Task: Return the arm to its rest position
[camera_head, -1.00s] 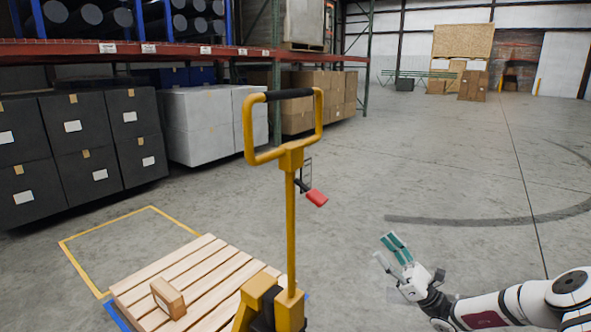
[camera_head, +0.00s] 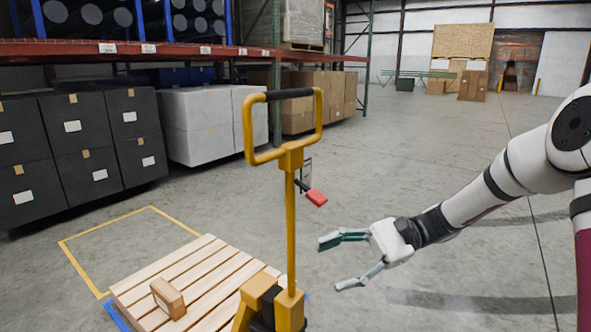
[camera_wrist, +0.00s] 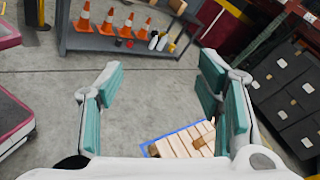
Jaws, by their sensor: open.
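My gripper (camera_head: 338,262) is open and empty in the head view, held in the air to the right of the yellow pallet jack's handle. Its teal-padded fingers point left, and the arm reaches in from the right edge. In the wrist view the two fingers of my gripper (camera_wrist: 165,100) stand wide apart with nothing between them. Beyond them show the concrete floor and part of the wooden pallet (camera_wrist: 187,140).
A shelf with orange cones (camera_wrist: 108,22) shows in the wrist view.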

